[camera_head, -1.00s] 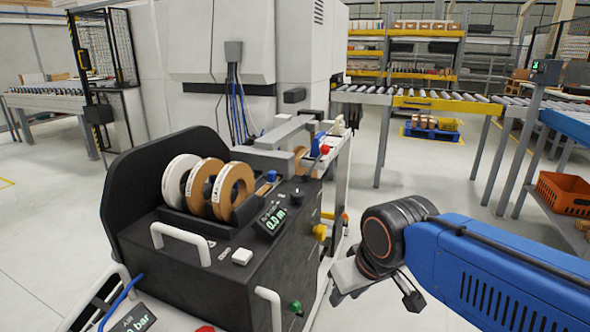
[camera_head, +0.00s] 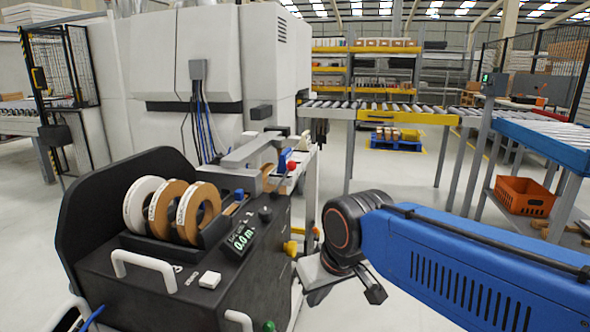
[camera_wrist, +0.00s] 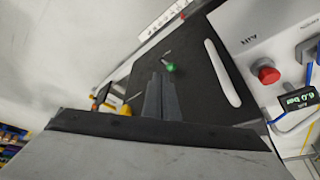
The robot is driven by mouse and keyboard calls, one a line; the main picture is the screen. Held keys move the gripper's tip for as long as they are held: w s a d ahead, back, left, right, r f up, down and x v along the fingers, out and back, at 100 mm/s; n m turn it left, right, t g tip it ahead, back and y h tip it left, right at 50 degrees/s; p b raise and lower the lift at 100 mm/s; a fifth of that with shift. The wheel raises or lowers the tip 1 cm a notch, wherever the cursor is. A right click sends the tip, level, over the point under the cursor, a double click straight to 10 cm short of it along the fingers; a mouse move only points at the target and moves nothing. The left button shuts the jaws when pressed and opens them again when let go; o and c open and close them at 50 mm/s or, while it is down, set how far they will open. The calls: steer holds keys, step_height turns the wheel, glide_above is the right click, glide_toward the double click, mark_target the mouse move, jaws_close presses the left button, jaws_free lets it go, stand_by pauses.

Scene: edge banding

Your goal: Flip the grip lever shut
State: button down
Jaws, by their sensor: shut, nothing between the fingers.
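The black edge-banding machine (camera_head: 150,285) stands at the left of the head view. A small blue lever-like part (camera_head: 283,160) with a red ball knob (camera_head: 292,166) stands at its far end; I cannot tell for certain whether it is the grip lever, or its exact position. A yellow handle (camera_head: 291,247) sits on the machine's right side and also shows in the wrist view (camera_wrist: 126,110). My gripper (camera_wrist: 162,98) is shut and empty, above the machine's dark side, with a green knob (camera_wrist: 171,68) just beyond its tips. In the head view its fingertips are unclear.
Several rolls of banding (camera_head: 159,208) stand on the machine. A white bar handle (camera_head: 145,262) sticks up in front. A red button (camera_wrist: 268,75) and a pressure display (camera_wrist: 298,98) show in the wrist view.

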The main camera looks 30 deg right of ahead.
steer(key=w+d+r+m+y, duration=0.1)
steer(key=w+d+r+m, duration=0.25)
steer(key=w+r, duration=0.45)
steer(key=w+d+r+m, duration=0.3)
steer(key=w+d+r, duration=0.1)
steer(key=w+r, duration=0.35)
steer(key=w+d+r+m+y, duration=0.1)
steer(key=w+d+r+m, duration=0.1)
steer(key=w+d+r, duration=0.2)
steer(key=w+d+r+m+y, duration=0.1)
steer(key=w+d+r+m, duration=0.2)
steer(key=w+d, duration=0.5)
steer(key=d+r, duration=0.1)
steer(key=d, duration=0.2)
steer(key=shift+r, duration=0.4)
steer(key=w+a+f, duration=0.4)
steer(key=w+f, duration=0.3)
steer(key=f, duration=0.1)
steer(key=shift+a, duration=0.4)
steer(key=shift+a, duration=0.1)
